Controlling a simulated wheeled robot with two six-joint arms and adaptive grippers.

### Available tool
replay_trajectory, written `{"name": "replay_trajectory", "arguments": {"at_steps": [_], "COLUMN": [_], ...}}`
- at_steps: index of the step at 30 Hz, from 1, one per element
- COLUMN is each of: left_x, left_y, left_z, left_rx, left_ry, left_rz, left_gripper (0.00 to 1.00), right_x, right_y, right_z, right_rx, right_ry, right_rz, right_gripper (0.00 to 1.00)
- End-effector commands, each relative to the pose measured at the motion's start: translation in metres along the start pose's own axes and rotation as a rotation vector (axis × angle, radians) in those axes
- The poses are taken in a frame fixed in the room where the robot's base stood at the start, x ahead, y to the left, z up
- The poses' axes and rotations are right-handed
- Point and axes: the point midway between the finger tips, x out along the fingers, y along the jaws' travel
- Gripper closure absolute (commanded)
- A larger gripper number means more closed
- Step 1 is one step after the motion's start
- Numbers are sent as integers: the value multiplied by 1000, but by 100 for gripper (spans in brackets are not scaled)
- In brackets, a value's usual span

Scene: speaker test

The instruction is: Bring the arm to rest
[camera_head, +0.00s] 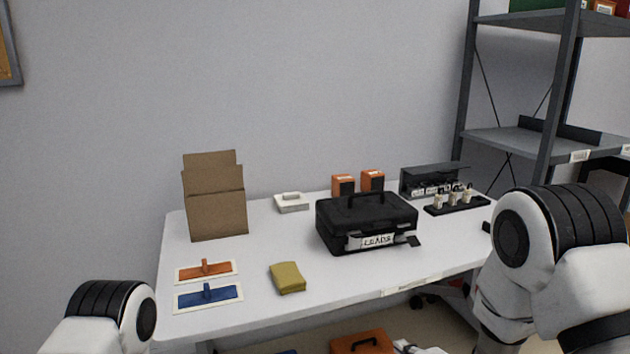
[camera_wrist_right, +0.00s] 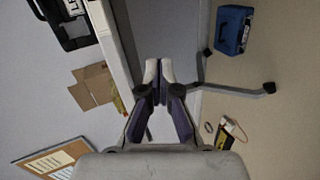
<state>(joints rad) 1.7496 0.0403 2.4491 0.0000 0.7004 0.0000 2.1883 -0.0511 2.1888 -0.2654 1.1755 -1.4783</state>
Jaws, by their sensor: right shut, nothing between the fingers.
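My right gripper shows in the right wrist view (camera_wrist_right: 158,72) with its two pale fingertips together and nothing between them. In the head view, a small part of it (camera_head: 415,348) shows at the bottom edge, in front of the table and below its top. My right arm comes in from the right and bends down beside the table. Only a rounded link of my left arm shows at the lower left; my left gripper is out of view.
The white table (camera_head: 340,290) carries a black case (camera_head: 365,222) marked LEADS, cardboard (camera_head: 215,210), a folded yellow cloth (camera_head: 287,278), and orange and blue floats. A grey shelf (camera_head: 510,140) stands right. An orange box (camera_head: 362,342) and a blue box (camera_wrist_right: 234,30) are low down.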

Motion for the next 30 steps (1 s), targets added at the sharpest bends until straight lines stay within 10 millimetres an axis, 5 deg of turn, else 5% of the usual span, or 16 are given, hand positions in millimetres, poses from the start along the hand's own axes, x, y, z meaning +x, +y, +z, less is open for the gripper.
{"name": "replay_trajectory", "arguments": {"at_steps": [10,15,18,22,27,30], "left_x": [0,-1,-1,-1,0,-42], "left_y": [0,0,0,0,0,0], "left_z": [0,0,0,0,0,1], "left_rx": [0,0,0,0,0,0], "left_ry": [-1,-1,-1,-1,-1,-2], "left_rz": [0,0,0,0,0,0], "left_gripper": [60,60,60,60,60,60], "right_x": [-40,-116,-166,-207,-229,-245], "right_y": [-162,-277,-320,-338,-347,-308], "right_z": [6,3,-2,-6,-9,-11], "right_rx": [250,674,963,1275,1588,1613], "right_ry": [-92,-320,-539,-813,-1096,-1108], "right_rz": [-350,-660,-789,-825,-758,-742], "right_gripper": [100,100,100,100,100,100]}}
